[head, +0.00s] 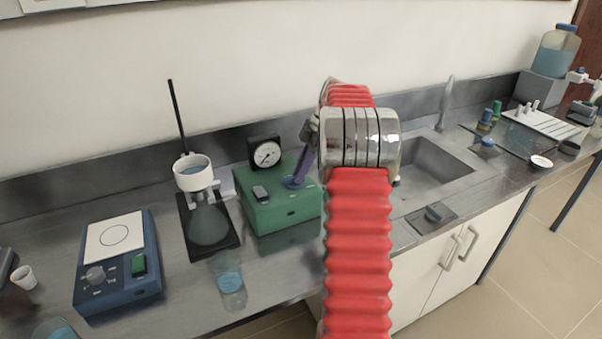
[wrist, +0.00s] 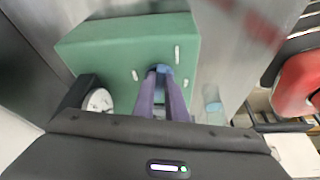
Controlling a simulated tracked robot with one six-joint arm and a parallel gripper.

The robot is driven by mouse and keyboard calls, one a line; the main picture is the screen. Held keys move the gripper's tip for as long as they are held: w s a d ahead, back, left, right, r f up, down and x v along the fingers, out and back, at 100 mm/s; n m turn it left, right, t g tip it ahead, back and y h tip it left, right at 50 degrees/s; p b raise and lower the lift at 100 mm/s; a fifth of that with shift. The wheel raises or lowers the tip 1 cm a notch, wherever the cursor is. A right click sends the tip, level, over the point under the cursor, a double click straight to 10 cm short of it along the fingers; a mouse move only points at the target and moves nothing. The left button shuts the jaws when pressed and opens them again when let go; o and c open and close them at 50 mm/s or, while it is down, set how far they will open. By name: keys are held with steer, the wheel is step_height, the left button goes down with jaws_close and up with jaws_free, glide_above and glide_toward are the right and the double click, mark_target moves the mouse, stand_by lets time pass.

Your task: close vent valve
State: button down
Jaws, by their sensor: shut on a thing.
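The vent valve is a small blue knob (head: 290,182) on top of the green box (head: 292,209). It also shows in the wrist view (wrist: 163,69) between my fingertips. My gripper (head: 299,174) reaches down onto the knob with its purple fingers, which also show in the wrist view (wrist: 161,80). The fingers are shut on the knob, and their tips hide part of it. Light slot-like marks lie on the box top around the knob in the wrist view.
A round pressure gauge (head: 266,154) stands behind the box. To its left are a flask with a white funnel (head: 193,173) and a blue hotplate (head: 118,262). A clear beaker (head: 229,285) stands in front. A sink (head: 432,168) lies to the right, behind my arm.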

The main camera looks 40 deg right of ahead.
steer(key=shift+w+d+n+g, duration=0.15)
steer(key=shift+n+g, duration=0.1)
steer(key=shift+n, duration=0.35)
steer(key=shift+w+a+n+g, duration=0.1)
steer(key=shift+n+g, duration=0.15)
steer(key=shift+n, duration=0.35)
steer(key=c, duration=1.8)
jaws_free()
steer(key=shift+d+r, duration=0.1)
steer(key=v, duration=1.3)
steer(key=shift+d, duration=0.25)
steer(key=shift+r, duration=0.15)
